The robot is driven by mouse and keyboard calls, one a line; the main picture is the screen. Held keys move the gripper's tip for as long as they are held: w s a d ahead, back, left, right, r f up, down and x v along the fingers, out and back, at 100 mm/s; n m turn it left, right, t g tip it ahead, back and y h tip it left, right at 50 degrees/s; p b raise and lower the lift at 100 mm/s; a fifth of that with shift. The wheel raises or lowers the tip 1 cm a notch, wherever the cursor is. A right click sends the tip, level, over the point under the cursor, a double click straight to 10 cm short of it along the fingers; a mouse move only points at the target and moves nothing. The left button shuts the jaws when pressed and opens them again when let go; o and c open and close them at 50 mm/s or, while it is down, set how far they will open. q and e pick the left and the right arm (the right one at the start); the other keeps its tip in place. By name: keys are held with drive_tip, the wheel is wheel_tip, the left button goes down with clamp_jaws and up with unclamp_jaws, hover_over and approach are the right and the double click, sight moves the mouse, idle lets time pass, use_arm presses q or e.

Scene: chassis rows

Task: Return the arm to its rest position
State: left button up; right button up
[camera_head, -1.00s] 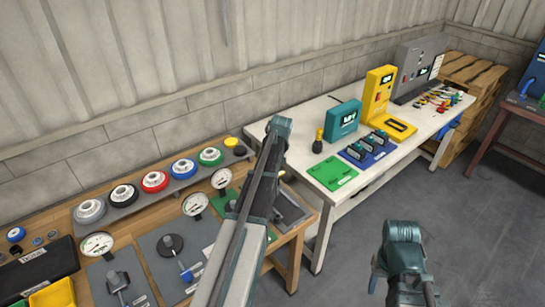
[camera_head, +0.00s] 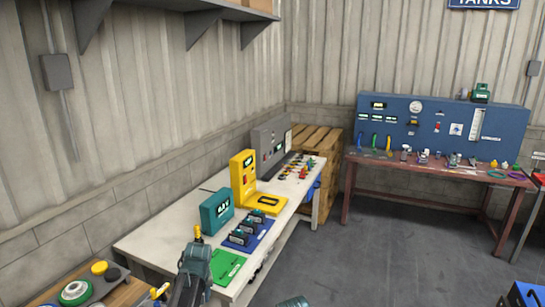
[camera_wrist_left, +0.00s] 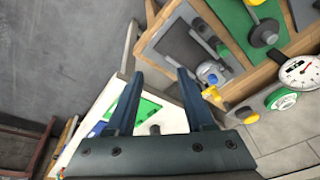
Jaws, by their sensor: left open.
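My left arm (camera_head: 190,280) comes in at the bottom of the head view, in front of the white table; its jaws do not show there. In the left wrist view my left gripper (camera_wrist_left: 158,78) is open, its two dark fingers apart with nothing between them. Behind the fingers lie the white table with a green mat (camera_wrist_left: 146,108) and the edge of the wooden bench (camera_wrist_left: 160,68). A small teal part of my right arm (camera_head: 292,302) shows at the bottom edge of the head view; its gripper is out of view.
The white table (camera_head: 160,238) holds a teal meter (camera_head: 216,211), a yellow device (camera_head: 242,179) and a green mat (camera_head: 228,266). A wooden bench (camera_head: 125,293) is at lower left. A red-brown table (camera_head: 430,175) with a blue panel (camera_head: 395,125) stands at the back. Grey floor between is clear.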

use_arm(q)
drive_tip(key=s+d+f+m+g+b, duration=0.1)
drive_tip(key=s+d+m, duration=0.7)
drive_tip(key=s+d, duration=1)
drive_tip(key=s+g, duration=0.1)
drive_tip(key=s, duration=0.2)
drive_tip(key=shift+s+d+f+h, duration=0.35)
drive_tip(key=shift+s+f+h, duration=0.05)
